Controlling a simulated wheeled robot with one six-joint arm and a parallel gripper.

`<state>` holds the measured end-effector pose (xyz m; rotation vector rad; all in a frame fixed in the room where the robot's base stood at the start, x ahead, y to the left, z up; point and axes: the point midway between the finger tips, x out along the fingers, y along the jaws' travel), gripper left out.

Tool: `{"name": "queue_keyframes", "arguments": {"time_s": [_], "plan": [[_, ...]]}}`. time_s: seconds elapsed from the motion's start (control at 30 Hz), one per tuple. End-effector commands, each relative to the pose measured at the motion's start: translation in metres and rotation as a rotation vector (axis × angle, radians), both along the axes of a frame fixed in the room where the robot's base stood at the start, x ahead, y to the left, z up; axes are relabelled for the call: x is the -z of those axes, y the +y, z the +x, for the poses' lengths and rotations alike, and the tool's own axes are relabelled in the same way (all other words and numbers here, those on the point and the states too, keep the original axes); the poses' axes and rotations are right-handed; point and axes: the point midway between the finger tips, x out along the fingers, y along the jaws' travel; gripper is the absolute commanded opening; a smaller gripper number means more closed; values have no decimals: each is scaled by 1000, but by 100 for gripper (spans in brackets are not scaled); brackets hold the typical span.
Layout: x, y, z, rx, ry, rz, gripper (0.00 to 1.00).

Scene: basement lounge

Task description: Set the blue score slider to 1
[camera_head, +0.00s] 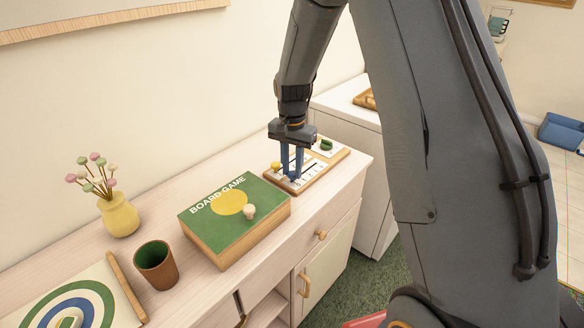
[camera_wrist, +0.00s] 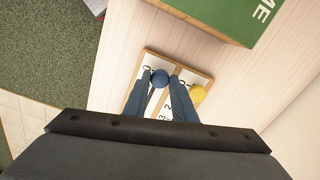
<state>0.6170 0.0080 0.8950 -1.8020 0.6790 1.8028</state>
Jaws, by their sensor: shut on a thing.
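The score board (camera_head: 325,173) is a wooden-framed white panel with dark markings near the right end of the cabinet top. In the wrist view its frame (camera_wrist: 151,52) shows, with digits including 0, 2 and 3. The blue score slider's round knob (camera_wrist: 160,77) sits near the 0 end, between my fingertips. The yellow slider knob (camera_wrist: 197,93) is to its right in the wrist view, and it also shows in the head view (camera_head: 276,166). My gripper (camera_head: 291,175) points down over the board and is shut on the blue knob. My fingers hide part of the slots and numbers.
A green board game box (camera_head: 213,222) with a pale knob-like piece on top lies left of the board. A brown cup (camera_head: 157,266), a yellow vase (camera_head: 120,217) and a target board (camera_head: 60,310) stand further left.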

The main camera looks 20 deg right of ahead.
Motion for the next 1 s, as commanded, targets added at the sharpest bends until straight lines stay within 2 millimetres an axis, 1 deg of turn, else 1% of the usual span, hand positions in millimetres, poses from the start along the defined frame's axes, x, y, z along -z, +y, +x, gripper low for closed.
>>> {"name": "queue_keyframes", "arguments": {"time_s": [0.23,0.47,0.5,0.57,0.6,0.87,1.0], "plan": [[0,-24,17,2,-3,0,0],[-1,-25,18,0,-3,0,0],[-1,-25,18,0,-3,0,26],[-1,-24,18,0,-3,0,36],[-1,-25,18,0,-3,0,43],[-1,-24,17,0,-1,0,43],[-7,-24,18,0,-4,0,43]]}}
